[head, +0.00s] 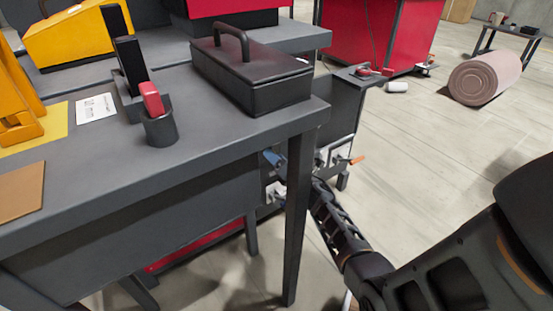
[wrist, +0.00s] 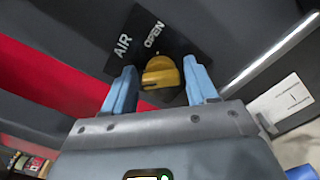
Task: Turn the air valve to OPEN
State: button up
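The air valve's yellow knob (wrist: 160,74) sits on a black plate (wrist: 178,38) in the wrist view. White words AIR and OPEN are on the plate, beyond the knob. My gripper (wrist: 159,66) has its two blue fingers apart, one on each side of the knob, with a narrow gap showing on both sides. Whether a fingertip touches the knob is hard to tell. The rest of the plate is hidden behind the fingers and gripper body. In the head view my gripper (head: 273,159) is mostly hidden behind the table leg; the valve is not visible there.
A grey table (head: 215,130) with a dark leg (head: 297,220) stands in front of the gripper in the head view. A black lidded box (head: 250,75) and a red-topped holder (head: 160,125) are on it. Open floor lies to the right, with a rolled mat (head: 485,78).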

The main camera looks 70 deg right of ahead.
jog(key=c, duration=0.8)
jog(key=shift+f+m+p, duration=0.2)
jog(key=shift+m+p, duration=1.25)
jog(key=shift+m, duration=2.95)
jog(key=shift+f+m+p, duration=0.2)
jog(key=shift+m+p, duration=1.2)
jog(key=shift+m, duration=3)
jog(key=o, duration=1.1)
